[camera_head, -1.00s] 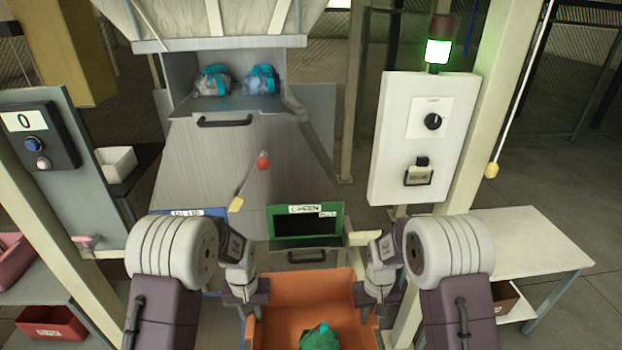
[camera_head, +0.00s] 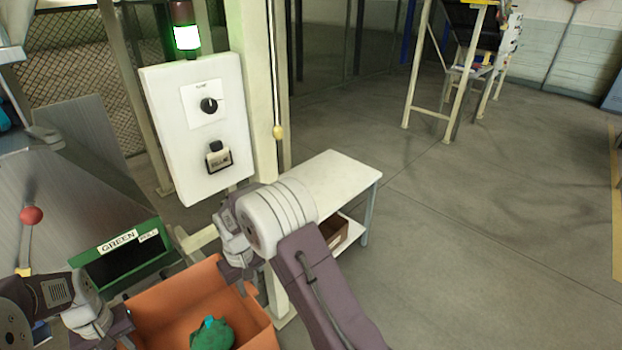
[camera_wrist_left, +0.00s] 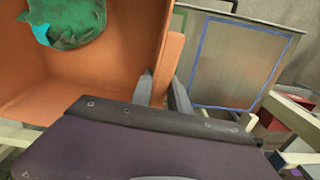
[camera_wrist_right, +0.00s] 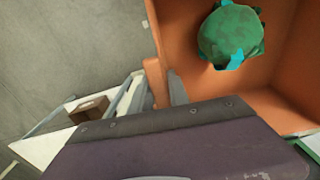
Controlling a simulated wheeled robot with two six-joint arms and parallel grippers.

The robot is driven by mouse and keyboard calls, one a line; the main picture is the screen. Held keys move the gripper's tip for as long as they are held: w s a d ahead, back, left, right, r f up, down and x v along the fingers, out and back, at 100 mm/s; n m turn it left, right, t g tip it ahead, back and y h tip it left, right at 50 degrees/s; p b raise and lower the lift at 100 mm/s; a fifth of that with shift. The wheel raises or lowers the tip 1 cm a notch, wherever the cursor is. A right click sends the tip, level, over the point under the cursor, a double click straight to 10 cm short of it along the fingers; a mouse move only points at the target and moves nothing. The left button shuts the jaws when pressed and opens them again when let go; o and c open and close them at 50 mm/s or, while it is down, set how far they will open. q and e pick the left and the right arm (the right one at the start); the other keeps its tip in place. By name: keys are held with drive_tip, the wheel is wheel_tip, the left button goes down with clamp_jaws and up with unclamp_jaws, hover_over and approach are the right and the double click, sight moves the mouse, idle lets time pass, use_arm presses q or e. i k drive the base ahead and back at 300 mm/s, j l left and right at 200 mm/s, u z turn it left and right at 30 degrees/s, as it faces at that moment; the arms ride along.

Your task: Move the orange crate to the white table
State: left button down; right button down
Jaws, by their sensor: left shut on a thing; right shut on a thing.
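The orange crate (camera_head: 178,304) is at the bottom of the head view, held between my two grippers, with a green bag (camera_head: 212,334) with teal parts inside it. My left gripper (camera_wrist_left: 160,88) is shut on one side wall of the crate. My right gripper (camera_wrist_right: 164,86) is shut on the opposite wall; in the head view it is at the crate's right side (camera_head: 240,272). The white table (camera_head: 325,178) stands beyond my right arm, to the right of the crate, with a bare top. The crate's near side is cut off by the frame.
A green-framed chute opening marked GREEN (camera_head: 120,250) is just left of the crate. A white control panel (camera_head: 198,130) on a post stands behind. A brown box (camera_head: 333,232) sits on the table's lower shelf. Open floor (camera_head: 480,230) lies to the right.

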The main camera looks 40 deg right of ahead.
sight(316, 184)
drive_tip(key=l+z, duration=0.25)
drive_tip(key=z, duration=0.15)
drive_tip(key=l+z, duration=0.55)
drive_tip(key=z, duration=0.25)
drive_tip(key=i+l+z, duration=0.15)
drive_tip(key=z, duration=0.2)
drive_tip(key=i+l+z, duration=0.15)
drive_tip(key=i+l, duration=0.15)
drive_tip(key=i, duration=0.2)
drive_tip(key=i+l+z, duration=0.2)
drive_tip(key=i, duration=0.25)
drive_tip(key=i+u, duration=0.75)
drive_tip(key=i+l+u, duration=0.1)
drive_tip(key=i+u, duration=0.3)
drive_tip(key=i+l+u, duration=0.35)
drive_tip(key=i+u, duration=0.55)
